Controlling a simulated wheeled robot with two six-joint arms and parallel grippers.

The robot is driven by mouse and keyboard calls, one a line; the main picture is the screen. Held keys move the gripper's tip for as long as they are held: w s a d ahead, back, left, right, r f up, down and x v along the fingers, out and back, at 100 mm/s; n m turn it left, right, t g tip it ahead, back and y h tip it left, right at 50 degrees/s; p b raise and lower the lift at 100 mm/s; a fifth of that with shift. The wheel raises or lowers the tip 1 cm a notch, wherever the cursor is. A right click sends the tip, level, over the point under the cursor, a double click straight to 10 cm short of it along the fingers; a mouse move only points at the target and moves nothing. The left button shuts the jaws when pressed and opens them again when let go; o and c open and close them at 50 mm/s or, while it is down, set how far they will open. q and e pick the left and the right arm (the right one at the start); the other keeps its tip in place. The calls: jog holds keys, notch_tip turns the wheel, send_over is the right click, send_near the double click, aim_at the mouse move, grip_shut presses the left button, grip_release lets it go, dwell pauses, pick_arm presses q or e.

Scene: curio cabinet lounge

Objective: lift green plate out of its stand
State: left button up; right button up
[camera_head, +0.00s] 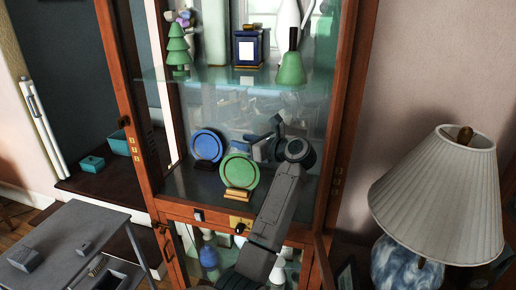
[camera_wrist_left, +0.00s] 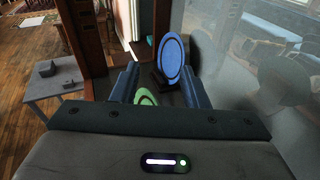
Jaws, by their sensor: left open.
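The green plate (camera_head: 238,172) stands upright in its small wooden stand (camera_head: 238,195) on the lower glass-case shelf. My left gripper (camera_head: 262,138) is open inside the cabinet, just right of and a little above the plate's upper edge in the head view. In the left wrist view, part of the green plate (camera_wrist_left: 146,98) shows low between the two open fingers (camera_wrist_left: 158,84); the rest is hidden behind the gripper body. I cannot tell whether a finger touches the plate. My right gripper is not in view.
A blue plate (camera_head: 207,145) stands in its own stand behind and left of the green one. An upper glass shelf (camera_head: 210,76) holds a green tree, a blue framed piece and a green bell. Wooden cabinet posts (camera_head: 130,110) flank the opening. A lamp (camera_head: 440,195) stands at right.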

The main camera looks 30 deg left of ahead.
aim_at(239, 155)
pick_arm(q)
jog(key=d+n+g+h, duration=0.1)
jog(key=h, duration=0.1)
jog(key=d+n+g+h, duration=0.1)
jog(key=d+h, duration=0.1)
jog(key=shift+w+d+f+n+g, duration=0.15)
jog(key=shift+d+f+n+g, duration=0.15)
jog(key=shift+f+g, duration=0.1)
jog(key=shift+d+h, duration=0.25)
jog(key=shift+h, duration=0.15)
jog(key=p+x, duration=0.1)
jog(key=x, duration=0.1)
jog(key=p+x, duration=0.1)
jog(key=x, duration=0.1)
jog(key=p+x, duration=0.1)
jog(key=shift+s+a+f, duration=0.25)
jog(key=shift+a+f, duration=0.05)
jog(key=shift+x, duration=0.75)
jog(key=shift+d+f, duration=0.1)
jog(key=c, duration=0.9)
jog(key=shift+o, duration=0.5)
grip_shut()
